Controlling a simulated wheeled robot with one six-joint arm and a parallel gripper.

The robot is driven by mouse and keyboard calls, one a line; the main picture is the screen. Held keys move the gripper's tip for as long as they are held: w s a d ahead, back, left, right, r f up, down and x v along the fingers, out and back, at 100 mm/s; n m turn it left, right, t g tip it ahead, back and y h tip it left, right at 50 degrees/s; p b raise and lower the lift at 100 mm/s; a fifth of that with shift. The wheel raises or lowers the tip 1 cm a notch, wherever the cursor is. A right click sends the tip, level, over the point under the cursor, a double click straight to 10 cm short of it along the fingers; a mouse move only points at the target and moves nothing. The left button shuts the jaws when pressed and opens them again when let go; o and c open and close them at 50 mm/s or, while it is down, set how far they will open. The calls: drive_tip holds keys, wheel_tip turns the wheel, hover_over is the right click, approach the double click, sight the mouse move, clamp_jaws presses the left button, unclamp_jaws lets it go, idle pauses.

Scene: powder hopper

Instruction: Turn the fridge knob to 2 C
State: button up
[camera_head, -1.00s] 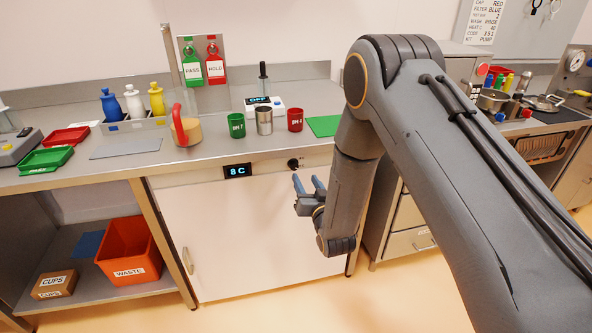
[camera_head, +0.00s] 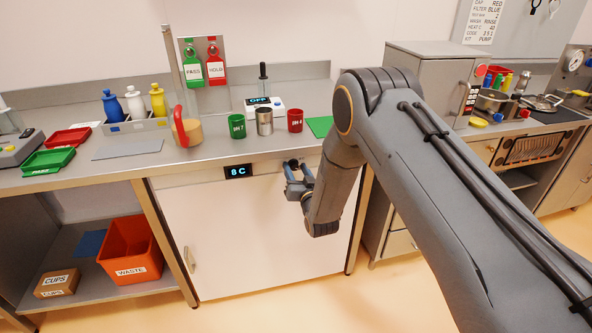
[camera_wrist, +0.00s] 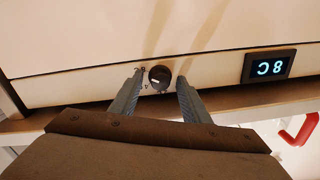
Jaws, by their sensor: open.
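The fridge (camera_head: 240,240) is a white cabinet under the bench. Its display (camera_head: 238,171) reads 8 C and also shows upside down in the wrist view (camera_wrist: 269,66). The knob (camera_wrist: 160,76) is round and black with a pale mark, on the panel strip to the right of the display in the head view. My gripper (camera_wrist: 158,83) is open, with one finger on each side of the knob in the wrist view. Gaps show between fingers and knob there. In the head view my gripper (camera_head: 298,170) is at the panel and partly covers the knob.
The bench edge (camera_head: 210,161) runs just above the panel. Green and red cups, a metal cup (camera_head: 265,121) and a device reading OFF (camera_head: 262,102) stand on the bench above. An orange waste bin (camera_head: 130,253) sits on the lower left shelf. The floor before the fridge is clear.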

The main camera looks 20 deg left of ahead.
drive_tip(key=shift+c, duration=0.3)
drive_tip(key=c, duration=1)
